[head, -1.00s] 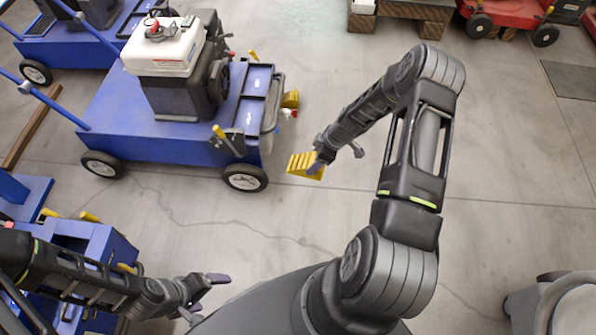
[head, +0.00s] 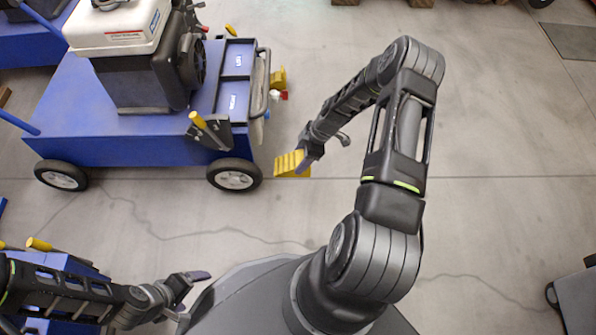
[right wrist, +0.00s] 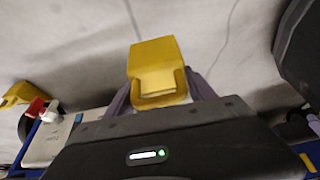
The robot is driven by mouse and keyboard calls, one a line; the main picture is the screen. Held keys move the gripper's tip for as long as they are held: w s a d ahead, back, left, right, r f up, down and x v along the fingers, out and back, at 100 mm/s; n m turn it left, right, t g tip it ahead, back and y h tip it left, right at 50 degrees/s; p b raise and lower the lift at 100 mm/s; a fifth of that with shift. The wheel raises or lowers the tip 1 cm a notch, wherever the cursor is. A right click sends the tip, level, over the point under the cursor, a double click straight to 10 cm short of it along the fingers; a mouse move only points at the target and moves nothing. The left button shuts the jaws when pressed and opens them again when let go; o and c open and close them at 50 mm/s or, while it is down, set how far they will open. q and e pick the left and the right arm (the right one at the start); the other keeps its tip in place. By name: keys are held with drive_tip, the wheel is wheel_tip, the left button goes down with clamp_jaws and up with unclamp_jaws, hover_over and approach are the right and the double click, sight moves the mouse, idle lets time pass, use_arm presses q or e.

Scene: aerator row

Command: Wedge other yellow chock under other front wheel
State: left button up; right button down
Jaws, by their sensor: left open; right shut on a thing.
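A yellow ridged chock (head: 290,165) is held in my right gripper (head: 303,162), which is shut on it. The chock is to the right of the near front wheel (head: 234,175) of the blue aerator (head: 130,135), with a gap between them. In the right wrist view the held chock (right wrist: 157,72) sits between the fingers. Another yellow chock (head: 278,78) is by the machine's far front corner; the wheel there is hidden. It also shows at the left of the right wrist view (right wrist: 20,94). My left gripper (head: 195,287) is open and empty at the lower left.
A blue machine (head: 60,262) with yellow-handled parts stands at the lower left, near my left arm. Bare concrete floor (head: 500,130) lies to the right.

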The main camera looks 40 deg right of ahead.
wheel_tip(320, 180, down, 3)
drive_tip(key=shift+b, duration=0.75)
use_arm(q)
drive_tip(key=f, duration=0.3)
drive_tip(key=shift+w+a, duration=0.15)
drive_tip(key=shift+w, duration=0.1)
use_arm(e)
drive_tip(key=shift+r, duration=0.1)
